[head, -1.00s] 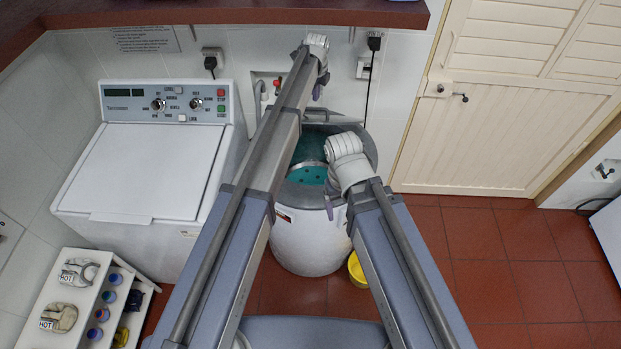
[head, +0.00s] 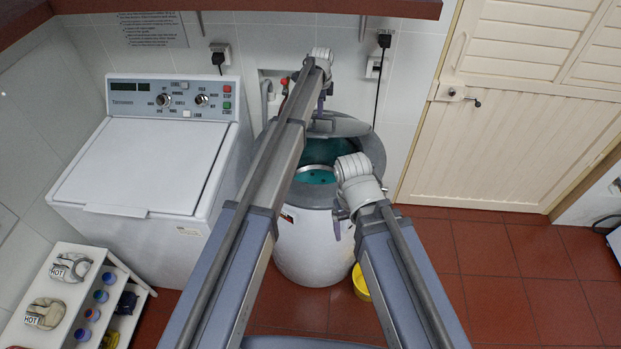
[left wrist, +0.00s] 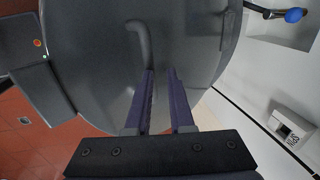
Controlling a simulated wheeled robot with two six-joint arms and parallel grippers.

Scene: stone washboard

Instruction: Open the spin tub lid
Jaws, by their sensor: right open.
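The spin tub (head: 312,240) is a round white and grey drum with a teal inside showing from above. Its grey lid (head: 340,126) shows tilted up at the back of the opening, partly hidden by my left arm. In the left wrist view the lid (left wrist: 195,40) fills the middle as a large grey disc with a curved bar handle (left wrist: 143,45). My left gripper (left wrist: 161,72) has its fingers apart close to the handle's lower end; whether they touch it I cannot tell. My right gripper (head: 339,222) is open at the tub's front right.
A white washer (head: 135,170) with a control panel stands left of the tub. A white shelf (head: 75,300) with bottles is at the lower left. A yellow bowl (head: 360,283) lies on the floor beside the tub. The red tiled floor (head: 500,260) at right is clear.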

